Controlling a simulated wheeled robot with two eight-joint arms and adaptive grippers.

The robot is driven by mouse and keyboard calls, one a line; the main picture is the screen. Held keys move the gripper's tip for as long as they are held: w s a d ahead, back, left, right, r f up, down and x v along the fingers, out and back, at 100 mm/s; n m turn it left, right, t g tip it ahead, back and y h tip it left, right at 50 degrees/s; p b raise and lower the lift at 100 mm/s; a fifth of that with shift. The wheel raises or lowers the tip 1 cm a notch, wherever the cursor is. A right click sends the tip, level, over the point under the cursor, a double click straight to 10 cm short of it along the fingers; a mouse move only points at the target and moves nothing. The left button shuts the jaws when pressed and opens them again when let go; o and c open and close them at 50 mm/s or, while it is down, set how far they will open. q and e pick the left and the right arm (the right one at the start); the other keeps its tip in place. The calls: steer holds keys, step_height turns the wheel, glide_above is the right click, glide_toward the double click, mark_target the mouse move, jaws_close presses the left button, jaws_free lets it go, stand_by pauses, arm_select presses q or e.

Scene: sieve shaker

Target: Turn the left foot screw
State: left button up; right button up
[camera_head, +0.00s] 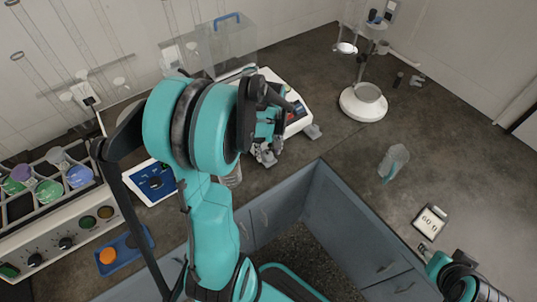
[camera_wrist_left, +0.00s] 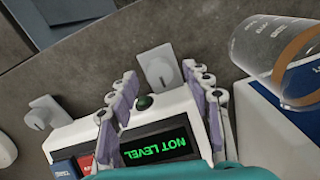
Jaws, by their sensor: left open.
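A white device (camera_head: 296,123) stands on the dark bench and shows large in the left wrist view (camera_wrist_left: 62,135). Its display (camera_wrist_left: 157,148) reads "NOT LEVEL" in green, upside down there. A round dark green spot (camera_wrist_left: 145,102) sits above the display. The left foot screw (camera_wrist_left: 157,68) is a grey knob with a flat tab at the device's front edge. The other foot screw (camera_wrist_left: 41,113) also shows in the head view (camera_head: 313,131). My left gripper (camera_wrist_left: 160,76) is open, its fingers on either side of the left foot screw, apparently apart from it. The head view shows this gripper (camera_head: 265,148) at the device's front.
A clear beaker (camera_wrist_left: 272,52) and a blue-topped device (camera_head: 152,182) are close beside the left gripper. A clear vessel (camera_head: 393,162) and a small display unit (camera_head: 431,221) stand at right. Part of my right arm shows bottom right.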

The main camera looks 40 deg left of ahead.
arm_select(q)
steer(key=shift+f, duration=0.4)
jaws_close()
